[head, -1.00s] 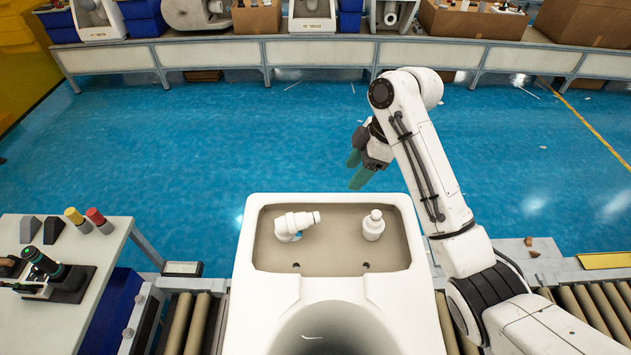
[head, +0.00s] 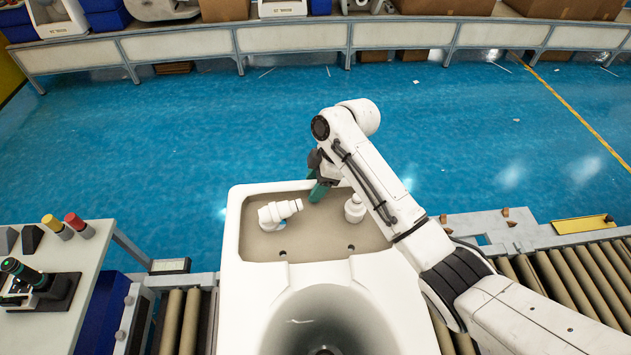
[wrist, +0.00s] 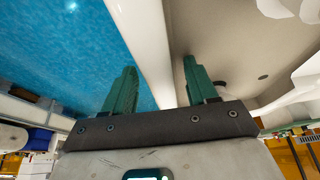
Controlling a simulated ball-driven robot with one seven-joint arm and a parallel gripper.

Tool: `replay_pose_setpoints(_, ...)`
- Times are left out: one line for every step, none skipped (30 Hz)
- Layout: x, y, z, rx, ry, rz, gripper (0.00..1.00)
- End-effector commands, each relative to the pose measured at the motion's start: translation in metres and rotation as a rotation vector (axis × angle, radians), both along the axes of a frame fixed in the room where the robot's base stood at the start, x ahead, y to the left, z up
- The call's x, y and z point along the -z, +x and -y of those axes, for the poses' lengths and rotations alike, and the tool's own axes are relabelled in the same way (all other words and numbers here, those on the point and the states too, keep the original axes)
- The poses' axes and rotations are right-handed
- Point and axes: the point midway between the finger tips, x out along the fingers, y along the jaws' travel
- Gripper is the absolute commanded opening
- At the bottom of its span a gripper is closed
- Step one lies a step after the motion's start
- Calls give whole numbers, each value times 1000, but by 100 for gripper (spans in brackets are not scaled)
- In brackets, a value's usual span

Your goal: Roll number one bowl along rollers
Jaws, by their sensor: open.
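The white toilet bowl (head: 248,305) stands on the conveyor rollers in the head view, with its open tank end facing away. Its tan tank recess holds two white fittings, one at the left (head: 279,213) and one at the right (head: 354,208). My gripper (head: 318,190) is at the far rim of the tank. In the wrist view, my gripper (wrist: 160,64) is open, with one green finger over the blue floor side and the other over the tan recess. The white rim (wrist: 152,35) runs between them. I cannot tell whether either finger touches it.
Rollers show left (head: 180,320) and right (head: 575,280) of the bowl. A white table (head: 70,275) with a green-and-black device (head: 35,283) and colored-top cylinders stands at the left. A yellow plate (head: 583,224) lies beside the right rollers. The blue floor beyond is open up to a long bench (head: 400,36).

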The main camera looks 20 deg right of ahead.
Motion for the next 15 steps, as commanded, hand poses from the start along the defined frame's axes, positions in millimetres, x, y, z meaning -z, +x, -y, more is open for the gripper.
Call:
replay_pose_setpoints(0, 0, 0, 0, 0, 0, 57)
replay_pose_setpoints(0, 0, 0, 0, 0, 0, 57)
replay_pose_setpoints(0, 0, 0, 0, 0, 0, 57)
replay_pose_setpoints(0, 0, 0, 0, 0, 0, 57)
replay_pose_setpoints(0, 0, 0, 0, 0, 0, 55)
replay_pose_setpoints(0, 0, 0, 0, 0, 0, 51)
replay_pose_setpoints(0, 0, 0, 0, 0, 0, 48)
replay_pose_setpoints(0, 0, 0, 0, 0, 0, 45)
replay_pose_setpoints(0, 0, 0, 0, 0, 0, 41)
replay_pose_setpoints(0, 0, 0, 0, 0, 0, 38)
replay_pose_setpoints(0, 0, 0, 0, 0, 0, 35)
replay_pose_setpoints(0, 0, 0, 0, 0, 0, 32)
replay_pose_setpoints(0, 0, 0, 0, 0, 0, 29)
replay_pose_setpoints(0, 0, 0, 0, 0, 0, 26)
replay_pose_setpoints(0, 0, 0, 0, 0, 0, 22)
